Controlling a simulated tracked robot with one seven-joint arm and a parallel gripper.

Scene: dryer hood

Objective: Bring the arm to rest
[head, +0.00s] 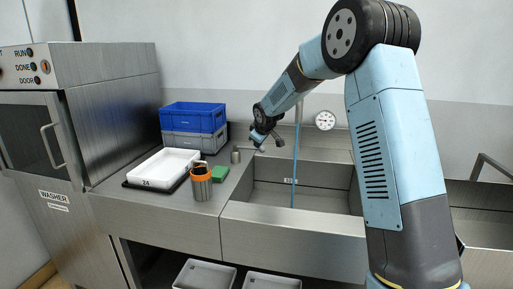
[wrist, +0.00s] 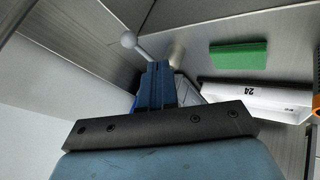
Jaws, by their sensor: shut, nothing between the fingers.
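My arm reaches from the right over the sink (head: 320,180) in the head view, bent at a high elbow. My gripper (head: 257,142) is small there, above the sink's back left corner near a short metal cylinder (head: 236,156). In the wrist view my gripper (wrist: 158,68) shows its dark blue fingers together, with nothing between them. A pale ball on a rod (wrist: 129,40) appears just beyond the fingertips; I cannot tell whether they touch it.
A green block (head: 219,173), an orange-rimmed canister (head: 201,185) and a white tray marked 24 (head: 165,167) stand on the counter left of the sink. Blue and grey crates (head: 193,118) are stacked behind. A washer (head: 40,150) stands far left. A blue vertical line (head: 296,165) crosses the sink.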

